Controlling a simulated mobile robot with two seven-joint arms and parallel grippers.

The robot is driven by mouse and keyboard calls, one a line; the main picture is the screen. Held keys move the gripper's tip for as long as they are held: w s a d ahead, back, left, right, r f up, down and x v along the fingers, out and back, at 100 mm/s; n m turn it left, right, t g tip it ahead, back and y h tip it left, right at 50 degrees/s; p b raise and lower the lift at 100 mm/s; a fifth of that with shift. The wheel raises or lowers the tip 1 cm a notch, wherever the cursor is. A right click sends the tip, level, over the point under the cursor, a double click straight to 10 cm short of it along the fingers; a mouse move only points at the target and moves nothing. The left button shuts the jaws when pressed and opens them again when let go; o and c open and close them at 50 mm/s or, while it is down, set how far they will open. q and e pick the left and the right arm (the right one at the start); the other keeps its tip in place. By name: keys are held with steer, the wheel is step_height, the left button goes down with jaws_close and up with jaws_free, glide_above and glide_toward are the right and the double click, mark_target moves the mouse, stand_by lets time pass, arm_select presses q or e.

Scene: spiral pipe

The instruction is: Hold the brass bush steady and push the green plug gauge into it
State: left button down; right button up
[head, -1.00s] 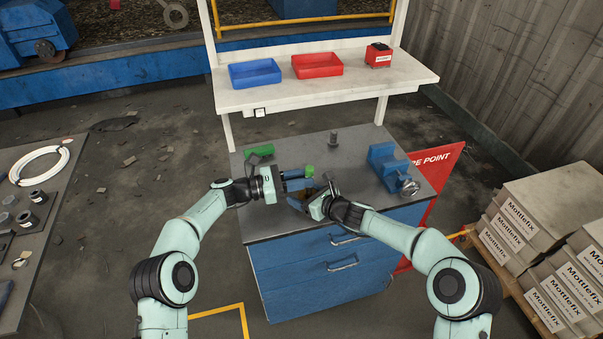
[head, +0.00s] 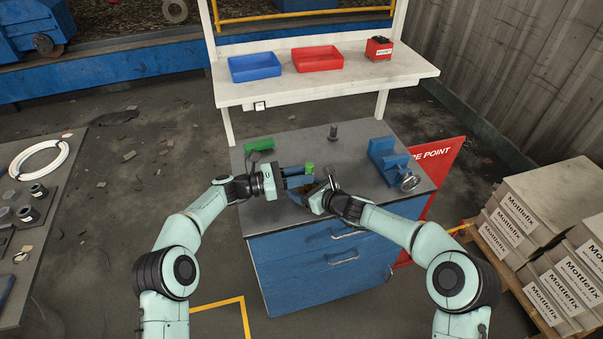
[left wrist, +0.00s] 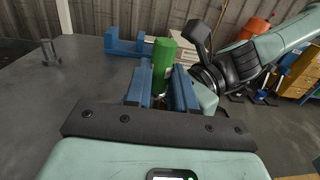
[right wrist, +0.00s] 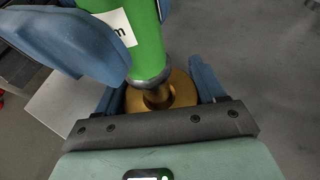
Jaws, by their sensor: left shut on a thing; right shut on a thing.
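The green plug gauge (head: 309,167) stands roughly upright above the bench, gripped by my left gripper (head: 306,180). In the left wrist view the gauge (left wrist: 163,62) rises between the blue fingers (left wrist: 160,88). In the right wrist view the gauge (right wrist: 146,45) has a white label and a grey collar at its lower end. The brass bush (right wrist: 182,90) sits below it, between the blue fingers of my right gripper (right wrist: 160,92), which is shut on it. The gauge's lower end is over the bush's middle and looks in line; how deep it sits is hidden.
A blue vise (head: 385,160) stands at the bench's right and a grey metal post (head: 333,132) at its back. A green block (head: 258,144) lies back left. Blue (head: 254,68) and red (head: 317,60) trays stand on the shelf.

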mark_target(301, 192)
arm_select(q)
steer(key=shift+f, duration=1.35)
steer(key=c, duration=1.1)
jaws_free()
arm_select(e)
steer(key=shift+r, duration=0.1)
arm_select(q)
steer(key=shift+o, duration=1.2)
steer(key=shift+f, duration=0.1)
steer(key=shift+s+d+f, duration=0.1)
steer(key=shift+s+f, duration=0.1)
steer(key=v, duration=0.8)
steer(key=r+v, duration=0.1)
steer(key=v, duration=0.3)
steer(key=shift+w+a, duration=0.2)
steer(key=shift+w, duration=0.05)
arm_select(e)
steer(key=o, duration=1.4)
steer(key=shift+c, duration=0.2)
